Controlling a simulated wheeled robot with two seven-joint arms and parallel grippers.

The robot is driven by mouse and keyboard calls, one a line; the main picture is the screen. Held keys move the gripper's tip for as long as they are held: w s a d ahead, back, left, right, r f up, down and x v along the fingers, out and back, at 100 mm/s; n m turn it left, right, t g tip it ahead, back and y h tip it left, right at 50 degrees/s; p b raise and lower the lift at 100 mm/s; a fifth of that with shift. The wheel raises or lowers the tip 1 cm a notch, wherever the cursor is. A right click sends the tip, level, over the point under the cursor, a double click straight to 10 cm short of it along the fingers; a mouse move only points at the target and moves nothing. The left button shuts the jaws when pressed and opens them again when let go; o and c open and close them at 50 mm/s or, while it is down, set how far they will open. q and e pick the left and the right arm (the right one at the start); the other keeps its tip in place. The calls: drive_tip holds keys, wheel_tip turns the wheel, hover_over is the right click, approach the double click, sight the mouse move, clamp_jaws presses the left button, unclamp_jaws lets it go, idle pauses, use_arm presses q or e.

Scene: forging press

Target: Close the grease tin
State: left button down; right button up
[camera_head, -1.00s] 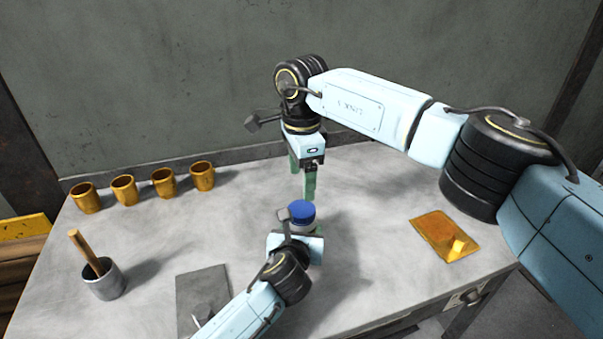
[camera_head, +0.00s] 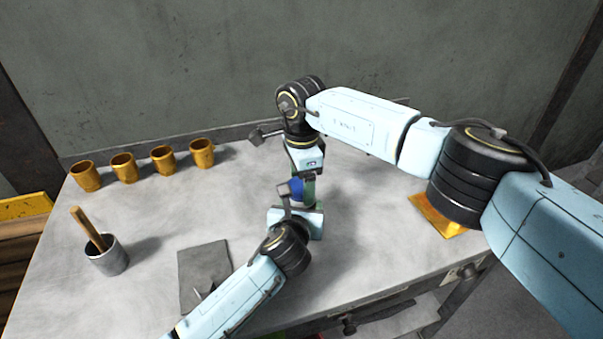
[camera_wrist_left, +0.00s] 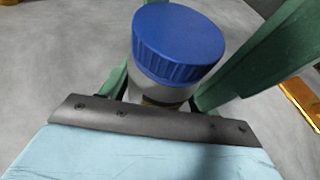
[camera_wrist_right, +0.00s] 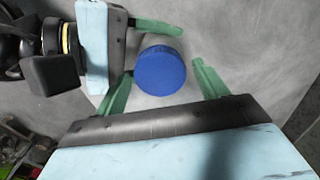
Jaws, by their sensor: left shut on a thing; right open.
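The grease tin is a pale grey cylinder (camera_wrist_left: 140,88) with a ribbed blue lid (camera_wrist_left: 178,42) on its top. In the head view the blue lid (camera_head: 297,189) is partly hidden by my right gripper. My left gripper (camera_head: 300,206) is shut on the tin's body, with green fingers on both sides of it in the left wrist view. My right gripper (camera_wrist_right: 161,82) points down from above. Its green fingers stand open on either side of the blue lid (camera_wrist_right: 160,71), with a gap visible on the right side.
Several brass-coloured cups (camera_head: 123,167) stand in a row at the back left. A grey pot (camera_head: 108,258) with a wooden handle and a dark flat plate (camera_head: 204,268) are at the left. An orange tray (camera_head: 437,215) lies at the right, partly behind my right arm.

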use_arm(q)
drive_tip(key=shift+f, duration=0.1)
use_arm(e)
drive_tip(key=c, duration=1)
drive_tip(key=m, duration=0.3)
drive_tip(key=shift+m, duration=0.3)
drive_tip(key=m, duration=0.3)
drive_tip(key=shift+m, duration=0.4)
drive_tip(key=m, duration=0.3)
drive_tip(key=shift+m, duration=0.3)
drive_tip(key=m, duration=0.3)
drive_tip(key=shift+m, duration=0.3)
drive_tip(key=o, duration=1.2)
